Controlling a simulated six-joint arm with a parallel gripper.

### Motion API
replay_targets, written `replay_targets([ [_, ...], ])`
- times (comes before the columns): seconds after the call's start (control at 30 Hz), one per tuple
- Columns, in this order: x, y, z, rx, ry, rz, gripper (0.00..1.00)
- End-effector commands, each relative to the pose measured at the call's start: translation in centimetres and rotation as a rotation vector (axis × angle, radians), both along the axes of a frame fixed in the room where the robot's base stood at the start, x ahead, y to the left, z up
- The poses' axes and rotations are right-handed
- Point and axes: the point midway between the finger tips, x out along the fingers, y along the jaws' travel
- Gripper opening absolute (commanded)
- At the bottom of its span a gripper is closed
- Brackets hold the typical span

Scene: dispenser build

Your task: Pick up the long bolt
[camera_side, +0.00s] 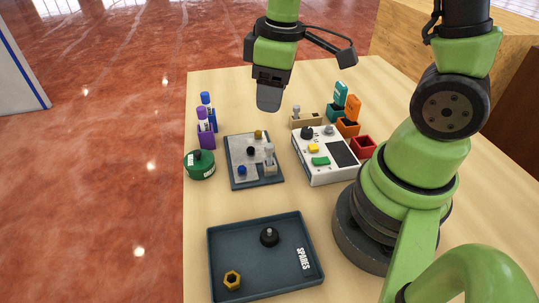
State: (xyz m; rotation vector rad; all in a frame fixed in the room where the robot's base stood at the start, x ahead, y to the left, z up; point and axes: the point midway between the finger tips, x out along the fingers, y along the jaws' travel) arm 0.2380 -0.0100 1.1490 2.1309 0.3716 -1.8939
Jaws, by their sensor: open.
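I cannot tell for sure which piece is the long bolt. A light grey upright piece (269,160) stands at the right side of a grey board (240,178). Another small grey upright piece (297,112) stands on a tan block (311,120) behind the white box. My gripper (269,98) hangs above the table, beyond the grey board and left of the tan block. It is open, seen edge-on, and nothing shows in it.
A dark tray (217,270) marked SPARES holds a black knob (269,237) and a brass nut (232,280). A white box (325,172) stands right of the board. Purple and blue tubes (206,125), a green round container (200,165) and coloured bins (363,146) stand around.

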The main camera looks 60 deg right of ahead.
Motion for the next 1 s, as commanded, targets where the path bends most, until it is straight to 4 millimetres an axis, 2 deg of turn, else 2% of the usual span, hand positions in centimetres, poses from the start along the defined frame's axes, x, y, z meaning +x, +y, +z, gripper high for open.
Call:
replay_targets([
  [0.03, 0.2, -0.2, -1.4, -0.009, 0.041, 0.046, 0.51],
  [0.13, 0.4, -0.5, -3.3, -0.02, 0.085, 0.123, 0.51],
  [0.53, 0.4, -0.7, -8.2, -0.024, 0.119, 0.18, 0.51],
  [0.8, 0.5, -0.5, -10.1, -0.024, 0.117, 0.178, 0.51],
  [1.0, 0.6, -0.2, -12.9, -0.025, 0.119, 0.178, 0.51],
])
